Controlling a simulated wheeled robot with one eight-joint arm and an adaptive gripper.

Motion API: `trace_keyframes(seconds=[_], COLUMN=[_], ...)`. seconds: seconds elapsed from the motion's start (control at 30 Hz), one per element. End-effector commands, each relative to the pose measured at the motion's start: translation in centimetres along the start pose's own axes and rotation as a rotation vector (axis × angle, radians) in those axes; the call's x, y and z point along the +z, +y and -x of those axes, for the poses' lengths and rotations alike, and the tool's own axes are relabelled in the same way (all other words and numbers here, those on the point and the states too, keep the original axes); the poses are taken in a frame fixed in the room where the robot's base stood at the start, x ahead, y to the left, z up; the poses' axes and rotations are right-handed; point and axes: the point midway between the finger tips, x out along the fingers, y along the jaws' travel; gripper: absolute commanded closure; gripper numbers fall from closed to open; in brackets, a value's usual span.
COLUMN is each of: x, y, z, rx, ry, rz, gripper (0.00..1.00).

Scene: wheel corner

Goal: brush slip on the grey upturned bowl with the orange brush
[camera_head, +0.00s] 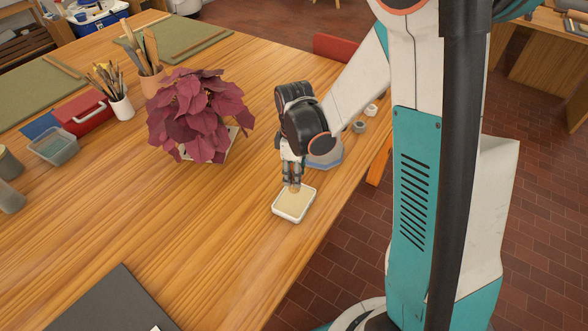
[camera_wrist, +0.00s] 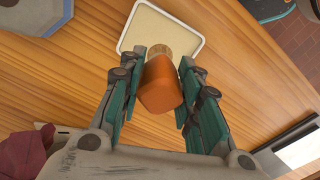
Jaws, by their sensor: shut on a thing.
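My gripper (camera_head: 293,182) is shut on the orange brush (camera_wrist: 160,88), whose handle shows between the fingers in the wrist view. The brush's tan end (camera_wrist: 157,47) is over the white-rimmed tray of cream slip (camera_head: 293,204), also in the wrist view (camera_wrist: 186,15). Whether it touches the slip I cannot tell. The grey upturned bowl (camera_head: 324,154) appears behind my gripper in the head view, largely hidden by my arm. It seems to sit on a blue-grey angular board (camera_head: 330,165), whose edge shows at the wrist view's upper left (camera_wrist: 45,29).
A dark red-leaved plant (camera_head: 200,110) stands left of my gripper. Two small pots (camera_head: 358,127) (camera_head: 371,110) stand beyond the bowl near the table's right edge. Brush jars (camera_head: 122,107) and a red box (camera_head: 83,115) are further left. The front-left wood is mostly clear.

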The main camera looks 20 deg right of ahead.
Motion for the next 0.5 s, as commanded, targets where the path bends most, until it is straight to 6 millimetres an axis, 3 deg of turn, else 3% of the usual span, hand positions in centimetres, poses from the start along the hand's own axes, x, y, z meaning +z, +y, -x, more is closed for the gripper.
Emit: trace_keyframes(seconds=[0.5], x=[0.0], y=[0.0], z=[-4.5], rx=[0.000], ry=[0.000], rz=[0.001], gripper=[0.93])
